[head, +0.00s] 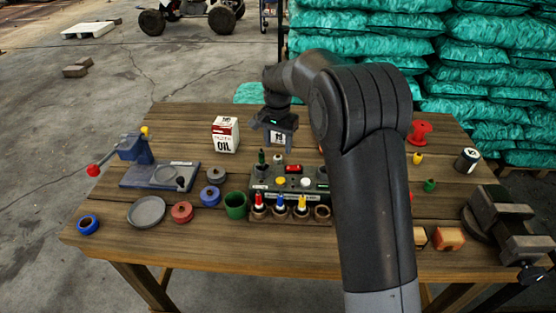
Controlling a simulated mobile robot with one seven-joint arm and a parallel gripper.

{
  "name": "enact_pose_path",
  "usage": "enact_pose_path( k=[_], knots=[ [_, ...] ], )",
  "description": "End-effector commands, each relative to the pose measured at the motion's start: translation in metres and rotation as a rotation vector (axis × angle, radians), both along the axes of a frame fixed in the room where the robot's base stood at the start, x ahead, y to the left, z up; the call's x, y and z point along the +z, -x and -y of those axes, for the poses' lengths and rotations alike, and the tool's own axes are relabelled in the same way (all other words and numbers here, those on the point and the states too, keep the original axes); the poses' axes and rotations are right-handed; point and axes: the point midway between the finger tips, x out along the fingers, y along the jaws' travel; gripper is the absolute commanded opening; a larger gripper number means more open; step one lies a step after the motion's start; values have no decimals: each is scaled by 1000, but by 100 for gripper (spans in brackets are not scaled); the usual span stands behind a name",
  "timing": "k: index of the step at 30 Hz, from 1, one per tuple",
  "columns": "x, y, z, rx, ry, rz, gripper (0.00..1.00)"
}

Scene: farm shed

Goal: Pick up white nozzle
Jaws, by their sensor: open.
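A small whitish piece (278,159), which may be the white nozzle, stands at the back of a dark green fixture (290,186) in the middle of the table. It is too small to be certain. My gripper (276,136) is open and points down above and behind it, apart from it. A pale labelled object shows between or behind the jaws; I cannot tell which. A red nozzle (259,201), a blue nozzle (280,203) and a yellow nozzle (302,204) stand upright in a wooden rack (290,220) at the fixture's front.
A white oil box (226,135) stands left of my gripper. A blue lever press (140,160) is at the left. Rolls and a round grey dish (146,212) lie before it. A dark vise (503,222) is at the right edge. My arm hides the table's right middle.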

Motion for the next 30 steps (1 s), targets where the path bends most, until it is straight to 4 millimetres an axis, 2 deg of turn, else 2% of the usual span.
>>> enact_pose_path(
  k=[5,13,22,30],
  knots=[
    [-14,0,0,0,1,-1,51],
    [-52,-2,1,0,1,-1,51],
    [-58,-2,0,0,-1,1,51],
    [-57,-2,0,0,0,1,30]
  ],
)
